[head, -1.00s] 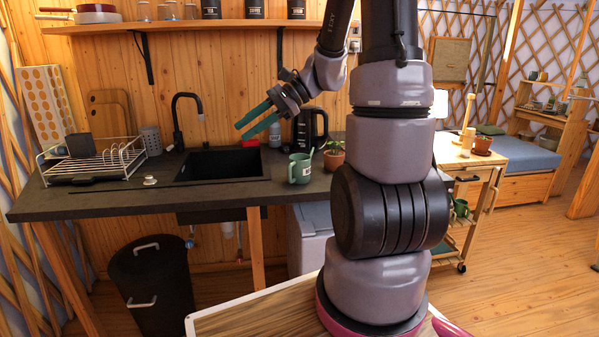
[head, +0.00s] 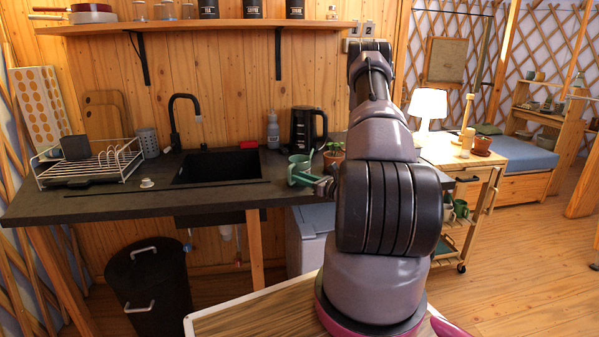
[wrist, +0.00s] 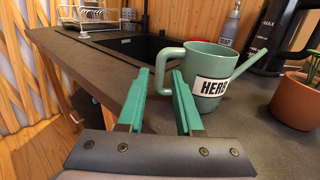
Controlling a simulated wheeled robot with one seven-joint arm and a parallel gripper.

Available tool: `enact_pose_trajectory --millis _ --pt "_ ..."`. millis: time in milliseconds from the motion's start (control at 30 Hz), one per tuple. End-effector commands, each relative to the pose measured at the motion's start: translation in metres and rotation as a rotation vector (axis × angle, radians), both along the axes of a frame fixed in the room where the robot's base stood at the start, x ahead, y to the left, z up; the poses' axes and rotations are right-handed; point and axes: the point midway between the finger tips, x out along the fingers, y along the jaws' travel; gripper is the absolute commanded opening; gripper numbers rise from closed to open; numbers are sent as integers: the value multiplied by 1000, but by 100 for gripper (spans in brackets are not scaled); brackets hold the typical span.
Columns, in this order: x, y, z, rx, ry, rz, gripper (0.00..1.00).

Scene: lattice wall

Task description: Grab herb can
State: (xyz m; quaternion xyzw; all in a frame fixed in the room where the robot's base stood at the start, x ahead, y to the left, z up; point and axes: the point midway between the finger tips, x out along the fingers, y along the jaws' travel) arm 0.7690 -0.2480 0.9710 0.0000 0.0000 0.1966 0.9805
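The herb can (wrist: 212,75) is a green watering can with a white "HERB" label, a handle on its left and a spout on its right. It stands upright on the dark counter. In the head view the can (head: 298,165) sits near the counter's front edge, partly covered by my gripper (head: 312,182). In the wrist view my gripper (wrist: 163,95) has its two green fingers apart, with nothing held. The fingertips are close in front of the can's handle (wrist: 168,70). I cannot tell whether they touch it.
A potted plant (wrist: 297,98) stands right of the can, with a black kettle (head: 305,130) and a grey bottle (head: 273,132) behind. The sink (head: 215,167) lies to the left, then a dish rack (head: 92,163). The counter's front edge is close to my gripper.

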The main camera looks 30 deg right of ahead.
Motion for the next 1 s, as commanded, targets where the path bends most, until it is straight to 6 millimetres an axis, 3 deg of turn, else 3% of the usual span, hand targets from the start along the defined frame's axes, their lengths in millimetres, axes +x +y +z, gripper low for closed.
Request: enact_pose_trajectory --millis 100,367,633,967,1000 --pt "19 10 1 -1 -3 5 34" --pt "40 18 0 0 -1 5 34" --pt "77 32 -2 -1 -2 6 34" --pt "85 35 -1 0 0 4 34" --pt "85 35 -1 0 0 4 27"
